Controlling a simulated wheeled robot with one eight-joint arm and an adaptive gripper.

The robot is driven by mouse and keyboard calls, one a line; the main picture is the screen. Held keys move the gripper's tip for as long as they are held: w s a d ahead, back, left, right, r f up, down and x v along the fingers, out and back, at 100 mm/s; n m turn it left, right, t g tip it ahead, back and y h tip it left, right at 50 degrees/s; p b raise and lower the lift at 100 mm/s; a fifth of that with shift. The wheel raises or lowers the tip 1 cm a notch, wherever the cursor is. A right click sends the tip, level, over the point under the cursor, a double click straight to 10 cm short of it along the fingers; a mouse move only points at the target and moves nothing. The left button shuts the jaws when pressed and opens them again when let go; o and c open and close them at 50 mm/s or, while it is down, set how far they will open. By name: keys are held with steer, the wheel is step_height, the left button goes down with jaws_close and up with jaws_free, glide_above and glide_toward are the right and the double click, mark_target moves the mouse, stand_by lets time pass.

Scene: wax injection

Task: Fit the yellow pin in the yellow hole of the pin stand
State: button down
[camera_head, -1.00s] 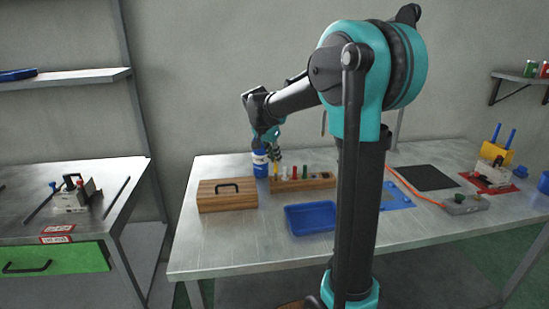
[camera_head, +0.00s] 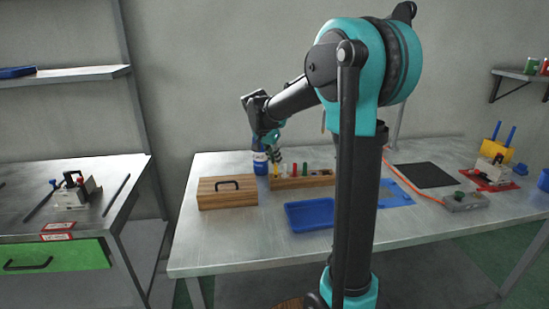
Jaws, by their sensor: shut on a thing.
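The pin stand (camera_head: 310,182) is a long wooden block toward the back of the metal table, left of my arm's column. Several coloured pins, among them a red one (camera_head: 295,169), stand upright along it. The yellow pin (camera_head: 276,170) shows as a small upright yellow piece at the stand's left end. My gripper (camera_head: 276,160) points down right above it and is shut on the yellow pin's upper part. At this size I cannot tell whether the pin's lower end is in the hole or just above it. The yellow hole is hidden.
A wooden box with a black handle (camera_head: 227,194) is in front on the left, and a blue tray (camera_head: 309,217) is in front of the stand. Bare table lies at the front left.

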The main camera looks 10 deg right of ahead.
steer(key=shift+f, duration=0.8)
steer(key=c, duration=1.5)
jaws_free()
steer(key=shift+o, duration=0.2)
steer(key=v, duration=1.2)
